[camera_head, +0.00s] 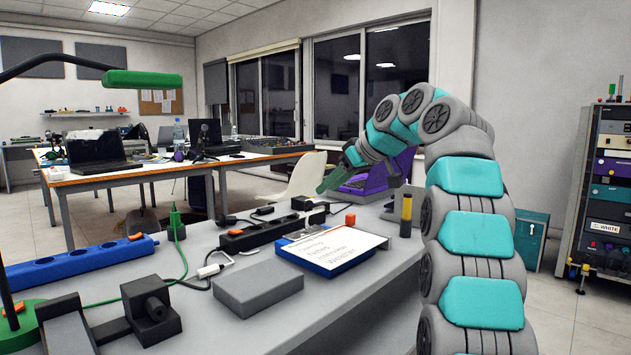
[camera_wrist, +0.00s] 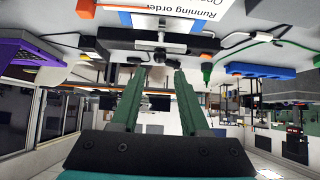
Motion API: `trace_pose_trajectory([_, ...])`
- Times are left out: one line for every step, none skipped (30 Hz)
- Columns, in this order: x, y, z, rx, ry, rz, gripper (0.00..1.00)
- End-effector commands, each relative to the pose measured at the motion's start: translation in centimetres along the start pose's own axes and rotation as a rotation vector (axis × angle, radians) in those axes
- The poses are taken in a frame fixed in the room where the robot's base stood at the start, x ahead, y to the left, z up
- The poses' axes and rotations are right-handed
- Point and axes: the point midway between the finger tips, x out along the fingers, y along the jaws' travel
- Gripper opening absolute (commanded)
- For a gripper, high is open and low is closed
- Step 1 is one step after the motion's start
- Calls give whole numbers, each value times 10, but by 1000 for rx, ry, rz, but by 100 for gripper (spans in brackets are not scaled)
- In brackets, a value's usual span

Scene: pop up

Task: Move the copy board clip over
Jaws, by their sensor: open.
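The copy board (camera_head: 318,268) is a blue board lying flat on the grey bench with a white printed sheet (camera_head: 345,250) on it. A small silver-grey clip (camera_head: 300,234) appears at its far edge, beside a black power strip (camera_head: 262,234). My gripper (camera_head: 322,187) is beyond the board, above the far part of the bench. In the wrist view, which looks upside down, my green fingers (camera_wrist: 158,72) are spread apart with nothing clearly held. The sheet (camera_wrist: 185,5) shows at the top there. Whether the fingertips touch anything is unclear.
A grey box (camera_head: 258,289) lies in front of the board. A blue power strip (camera_head: 82,262) and cables lie left.

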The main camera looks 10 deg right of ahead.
Motion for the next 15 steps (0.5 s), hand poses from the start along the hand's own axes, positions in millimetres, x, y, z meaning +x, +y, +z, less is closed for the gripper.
trace_pose_trajectory([0, 1, 0, -1, 1, 1, 45])
trace_pose_trajectory([1, 1, 0, -2, 1, 1, 45])
trace_pose_trajectory([2, 1, 0, -2, 1, 1, 45])
trace_pose_trajectory([4, 1, 0, -2, 1, 0, 45])
trace_pose_trajectory([5, 1, 0, -2, 1, 0, 45])
trace_pose_trajectory([8, 1, 0, -1, 1, 0, 45])
trace_pose_trajectory([10, 1, 0, -1, 1, 0, 45])
trace_pose_trajectory([12, 1, 0, -1, 1, 0, 45])
trace_pose_trajectory([16, 1, 0, -1, 2, 1, 45])
trace_pose_trajectory([19, 1, 0, 0, 2, 1, 45])
trace_pose_trajectory([22, 1, 1, 0, 2, 0, 45])
trace_pose_trajectory([27, 1, 1, 0, 2, 0, 45])
trace_pose_trajectory([30, 1, 1, 1, 1, 0, 45])
trace_pose_trajectory([34, 1, 1, 0, 0, -1, 45])
trace_pose_trajectory([40, 0, 1, 0, -1, -2, 45])
